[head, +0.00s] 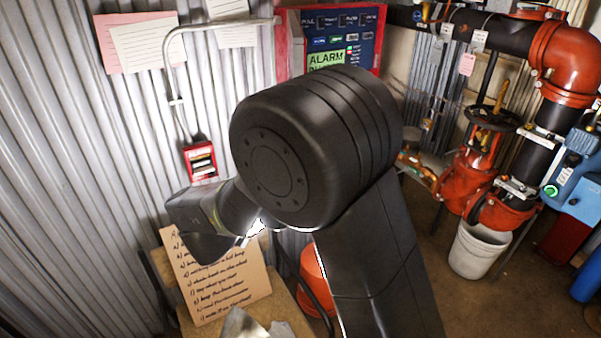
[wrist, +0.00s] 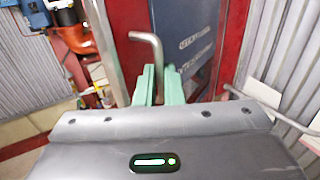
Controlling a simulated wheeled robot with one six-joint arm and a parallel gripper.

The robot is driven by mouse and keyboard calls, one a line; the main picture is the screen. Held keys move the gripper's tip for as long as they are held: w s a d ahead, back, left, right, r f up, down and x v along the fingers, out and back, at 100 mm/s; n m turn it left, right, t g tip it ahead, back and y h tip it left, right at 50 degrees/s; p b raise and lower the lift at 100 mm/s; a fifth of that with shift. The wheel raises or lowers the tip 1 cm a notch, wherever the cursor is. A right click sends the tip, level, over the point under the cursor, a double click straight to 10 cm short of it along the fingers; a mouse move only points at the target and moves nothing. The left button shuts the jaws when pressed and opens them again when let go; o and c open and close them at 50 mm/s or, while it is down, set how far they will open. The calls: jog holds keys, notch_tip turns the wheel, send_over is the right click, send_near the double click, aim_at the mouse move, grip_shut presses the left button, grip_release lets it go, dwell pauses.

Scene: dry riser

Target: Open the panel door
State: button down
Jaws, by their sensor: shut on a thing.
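The red panel (head: 283,45) with a dark blue front (head: 366,50) and a green alarm label (head: 326,60) hangs on the wall at the top middle of the head view, partly hidden by my arm. In the wrist view the blue-grey panel door (wrist: 196,42) shows close ahead, beside the red frame (wrist: 237,45). A bent grey metal handle (wrist: 148,38) runs down between the green fingers of my gripper (wrist: 160,84). My gripper is shut on this handle. In the head view my arm hides the fingers and handle.
Red pipework (head: 567,60) and a white bucket (head: 478,250) stand at the right. A lettered board (head: 222,285) stands at the lower left. A small red box (head: 201,160) and a grey conduit (head: 172,75) are on the corrugated wall (head: 75,160). Floor shows between bucket and arm.

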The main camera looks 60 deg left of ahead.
jog(key=shift+s+a+r+p, duration=0.15)
jog(key=shift+s+a, duration=0.35)
jog(key=shift+a, duration=0.05)
jog(key=shift+s+a+r+p, duration=0.15)
jog(key=shift+s+a, duration=0.3)
jog(key=shift+a, duration=0.05)
jog(key=c, duration=1.8)
grip_release()
jog(key=shift+w, duration=0.1)
jog(key=shift+o, duration=1.2)
jog(key=shift+w+a+f, duration=0.2)
jog(key=shift+w, duration=0.05)
jog(key=b+v, duration=0.2)
jog(key=v, duration=1.2)
jog(key=p+x, duration=0.2)
jog(key=x, duration=1.1)
jog(key=shift+w, duration=0.3)
